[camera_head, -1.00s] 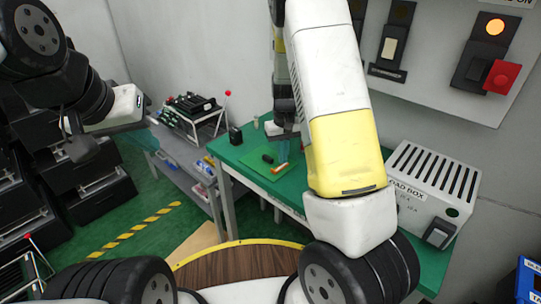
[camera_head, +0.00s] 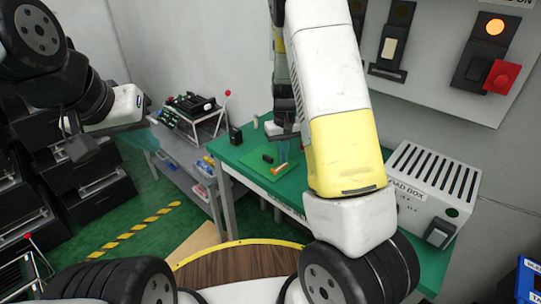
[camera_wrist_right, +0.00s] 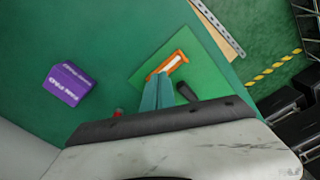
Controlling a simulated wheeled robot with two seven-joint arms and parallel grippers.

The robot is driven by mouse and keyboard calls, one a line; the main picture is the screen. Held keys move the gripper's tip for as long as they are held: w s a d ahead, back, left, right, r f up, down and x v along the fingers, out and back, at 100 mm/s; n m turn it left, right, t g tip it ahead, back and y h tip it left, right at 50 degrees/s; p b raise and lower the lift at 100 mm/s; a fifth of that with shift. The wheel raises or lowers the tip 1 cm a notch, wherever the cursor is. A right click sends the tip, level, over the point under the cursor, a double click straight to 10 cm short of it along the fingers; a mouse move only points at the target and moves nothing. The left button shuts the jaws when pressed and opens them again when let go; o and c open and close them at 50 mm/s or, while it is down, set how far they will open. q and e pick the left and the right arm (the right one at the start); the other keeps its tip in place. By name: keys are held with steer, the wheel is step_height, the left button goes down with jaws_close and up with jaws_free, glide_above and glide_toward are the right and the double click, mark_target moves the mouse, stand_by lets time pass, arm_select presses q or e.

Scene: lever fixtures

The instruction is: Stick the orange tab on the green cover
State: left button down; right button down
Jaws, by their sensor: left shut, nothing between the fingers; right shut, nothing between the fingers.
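The green cover (camera_head: 254,166) is a flat lighter-green square on the green table. It also shows in the right wrist view (camera_wrist_right: 206,78). The orange tab (camera_wrist_right: 178,58), with a pale inner strip, appears over the cover; in the head view the tab (camera_head: 280,169) is small and partly behind my fingers. My right gripper (camera_head: 283,158) is shut with nothing between its fingers. In the right wrist view its teal fingertips (camera_wrist_right: 158,76) overlap the tab's near end; I cannot tell whether they touch. My left gripper (camera_head: 142,139) is shut and empty, far left.
A small black piece (camera_wrist_right: 187,92) lies on the cover beside my fingers. A purple box (camera_wrist_right: 68,85) stands on the table. A grey load box (camera_head: 425,190) sits at the table's right. A grey cart (camera_head: 182,155) with a rack stands at the left.

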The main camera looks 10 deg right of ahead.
mark_target(282, 166)
steer(key=shift+f, duration=0.85)
stand_by(0.6)
steer(key=shift+r, duration=3.55)
steer(key=s+a+r+t+y, duration=0.1)
steer(key=s+r, duration=0.4)
steer(key=r, duration=0.2)
steer(key=s+a+r+t+y, duration=0.1)
steer(key=s+r+t, duration=0.1)
steer(key=s+r, duration=0.5)
steer(key=s+r+t, duration=0.1)
steer(key=s+r, duration=0.2)
steer(key=s, duration=0.3)
steer(key=s+r+m+t, duration=0.1)
steer(key=s+r+t, duration=0.1)
steer(key=s, duration=0.4)
steer(key=shift+s+r, duration=0.15)
steer(key=shift+r, duration=0.65)
